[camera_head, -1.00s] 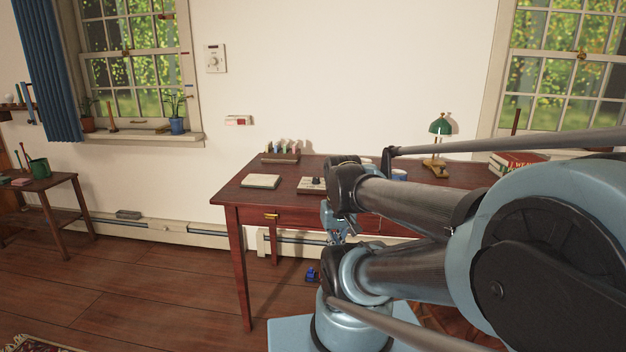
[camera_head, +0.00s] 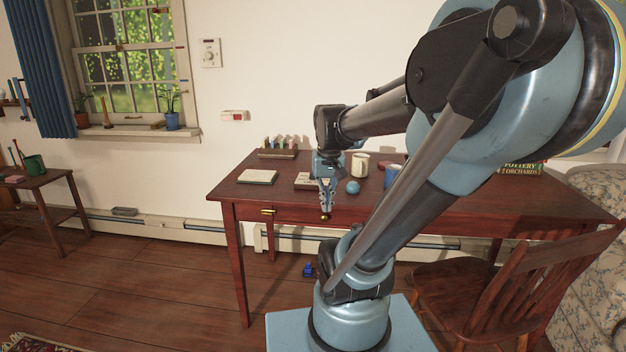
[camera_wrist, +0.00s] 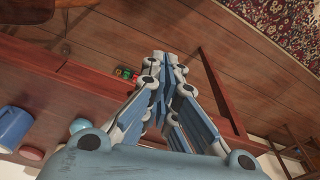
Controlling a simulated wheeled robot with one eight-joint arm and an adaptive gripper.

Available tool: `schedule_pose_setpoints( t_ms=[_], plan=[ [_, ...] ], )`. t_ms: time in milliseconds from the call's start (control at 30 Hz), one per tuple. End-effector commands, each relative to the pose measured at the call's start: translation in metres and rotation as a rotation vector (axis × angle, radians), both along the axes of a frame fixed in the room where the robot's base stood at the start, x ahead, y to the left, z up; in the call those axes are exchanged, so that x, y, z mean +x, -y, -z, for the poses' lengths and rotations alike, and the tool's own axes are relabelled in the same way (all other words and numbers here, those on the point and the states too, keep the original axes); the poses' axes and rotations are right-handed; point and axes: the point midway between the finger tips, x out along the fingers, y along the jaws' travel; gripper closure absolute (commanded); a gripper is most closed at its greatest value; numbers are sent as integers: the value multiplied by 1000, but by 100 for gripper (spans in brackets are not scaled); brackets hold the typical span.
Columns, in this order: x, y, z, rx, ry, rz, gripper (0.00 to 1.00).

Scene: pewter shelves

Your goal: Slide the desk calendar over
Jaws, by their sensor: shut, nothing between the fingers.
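My gripper (camera_head: 325,210) points down at the front edge of the desk (camera_head: 450,205), its fingers together and empty. In the wrist view the closed fingertips (camera_wrist: 165,62) show against the wooden floor, beside the desk edge. No desk calendar can be named for certain. A flat cream pad (camera_head: 258,177) lies at the desk's left end. A pale, low block (camera_head: 305,181) lies to its right, partly hidden behind my gripper. The pad and the block are apart from each other.
A rack of coloured items (camera_head: 277,153) stands at the back. A blue ball (camera_head: 353,187), cream mug (camera_head: 360,164) and blue mug (camera_head: 392,176) stand right of my gripper. A wooden chair (camera_head: 520,280) is at the front right. A small blue object (camera_head: 308,270) lies on the floor.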

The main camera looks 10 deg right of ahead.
Motion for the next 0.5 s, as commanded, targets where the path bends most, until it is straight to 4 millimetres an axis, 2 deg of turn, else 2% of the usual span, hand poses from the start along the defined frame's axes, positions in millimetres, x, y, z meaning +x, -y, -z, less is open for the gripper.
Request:
schedule_pose_setpoints(
  t_ms=[33, 200, 500],
  plan=[
    [14, 0, -8, 1, -7, 13, 100],
    [59, 1, -31, 6, -33, 57, 100],
    [144, 2, -54, 13, -76, 135, 100]
  ],
)
